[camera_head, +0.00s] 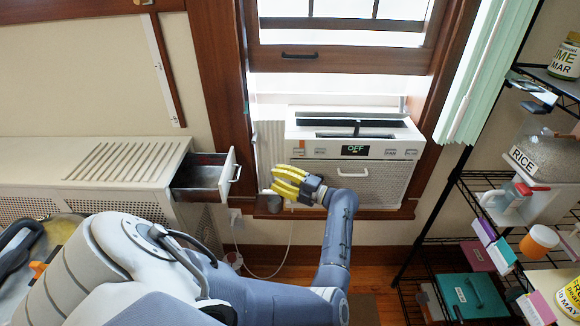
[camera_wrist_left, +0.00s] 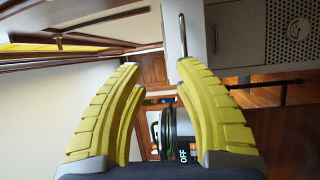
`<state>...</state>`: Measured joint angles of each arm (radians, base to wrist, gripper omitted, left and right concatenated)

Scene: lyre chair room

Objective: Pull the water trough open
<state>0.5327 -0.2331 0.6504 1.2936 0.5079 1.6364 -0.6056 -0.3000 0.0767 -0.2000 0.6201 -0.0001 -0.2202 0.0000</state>
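The water trough (camera_head: 226,176) is a white drawer at the right end of the white radiator cover (camera_head: 95,163). It stands pulled out, with a dark inside showing and a thin handle (camera_head: 236,173) on its front. In the left wrist view the handle (camera_wrist_left: 183,35) shows at the top, just beyond the right finger's tip. My left gripper (camera_head: 277,180) has yellow fingers pointing left toward the trough, to the right of its handle and apart from it. In the wrist view the fingers (camera_wrist_left: 157,68) are spread with nothing between them. My right gripper is not in view.
A window air conditioner (camera_head: 355,150) reading OFF sits just behind my left gripper. A small grey cup (camera_head: 325,196) is near the gripper on the sill. A black wire shelf (camera_head: 490,185) with several goods stands at right. A white cord (camera_head: 289,240) hangs below the sill.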

